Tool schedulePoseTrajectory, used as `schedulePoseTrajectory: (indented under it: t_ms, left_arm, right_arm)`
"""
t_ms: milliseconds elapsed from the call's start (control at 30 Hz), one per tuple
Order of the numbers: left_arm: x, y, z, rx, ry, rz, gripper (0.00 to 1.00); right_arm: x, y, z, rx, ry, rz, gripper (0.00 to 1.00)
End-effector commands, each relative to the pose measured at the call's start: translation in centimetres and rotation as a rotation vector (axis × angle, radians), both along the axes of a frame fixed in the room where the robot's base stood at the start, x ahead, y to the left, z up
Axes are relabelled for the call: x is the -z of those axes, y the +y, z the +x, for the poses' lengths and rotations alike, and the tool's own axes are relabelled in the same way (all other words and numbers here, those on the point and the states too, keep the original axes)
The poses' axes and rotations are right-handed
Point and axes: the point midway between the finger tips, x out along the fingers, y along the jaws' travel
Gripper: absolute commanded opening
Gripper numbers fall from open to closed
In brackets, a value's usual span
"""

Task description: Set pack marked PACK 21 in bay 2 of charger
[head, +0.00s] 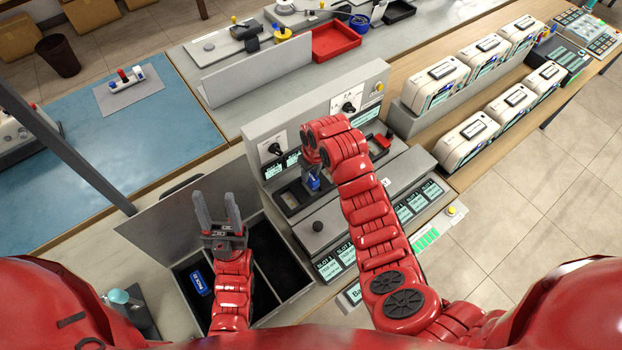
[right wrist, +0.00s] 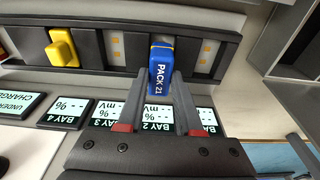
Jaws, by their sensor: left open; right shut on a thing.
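The blue pack marked PACK 21 (right wrist: 160,68) is upright between the fingertips of my right gripper (right wrist: 159,78), which is shut on it. It is at the charger's dark bay row (right wrist: 136,38), in line with the BAY 2 display (right wrist: 150,110). I cannot tell whether it is fully seated. In the head view the pack (head: 313,183) shows below my right gripper (head: 312,170) at the charger (head: 290,199). My left gripper (head: 218,205) is open and empty above a compartmented box (head: 292,293). Another blue pack (head: 199,283) lies in the box.
A yellow block (right wrist: 62,50) occupies a bay left of the pack in the wrist view. The positions directly beside the pack show bare contacts. White units (head: 435,82) line the right bench. A red tray (head: 336,40) lies behind.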

Motion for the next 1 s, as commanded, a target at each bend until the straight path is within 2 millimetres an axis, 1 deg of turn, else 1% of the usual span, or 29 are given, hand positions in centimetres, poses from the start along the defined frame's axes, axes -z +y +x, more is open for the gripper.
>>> schedulePoseTrajectory:
  t_ms: [33,100,167,400,533,567,600,700,1000]
  left_arm:
    - [0.4,0.0,0.0,0.0,0.0,0.0,0.5]
    - [0.9,0.0,0.0,0.0,0.0,0.0,0.5]
    - [1.1,0.0,0.0,0.0,0.0,0.0,0.5]
    - [0.9,0.0,0.0,0.0,0.0,0.0,0.5]
    - [1.3,0.0,0.0,0.0,0.0,0.0,0.5]
    - [1.2,0.0,0.0,0.0,0.0,0.0,0.5]
    - [1.1,0.0,0.0,0.0,0.0,0.0,0.5]
    - [1.1,0.0,0.0,0.0,0.0,0.0,0.5]
    - [1.0,0.0,0.0,0.0,0.0,0.0,0.5]
  right_arm:
    - [1.0,0.0,-0.1,-0.001,0.005,-0.002,0.0]
    - [2.3,0.0,-0.2,-0.001,0.008,-0.002,0.0]
    - [2.9,0.0,-0.1,-0.001,0.005,-0.001,0.0]
    - [2.8,0.0,0.0,-0.001,0.001,0.0,0.0]
    - [3.3,0.0,-0.1,-0.001,0.001,0.0,0.0]
    - [3.1,0.0,-0.1,-0.001,0.001,0.0,0.4]
    - [3.1,0.0,-0.1,-0.001,0.002,0.0,0.47]
    - [3.1,0.0,-0.1,-0.001,0.002,0.0,0.64]
    - [2.9,0.0,-0.1,-0.001,0.002,0.0,0.64]
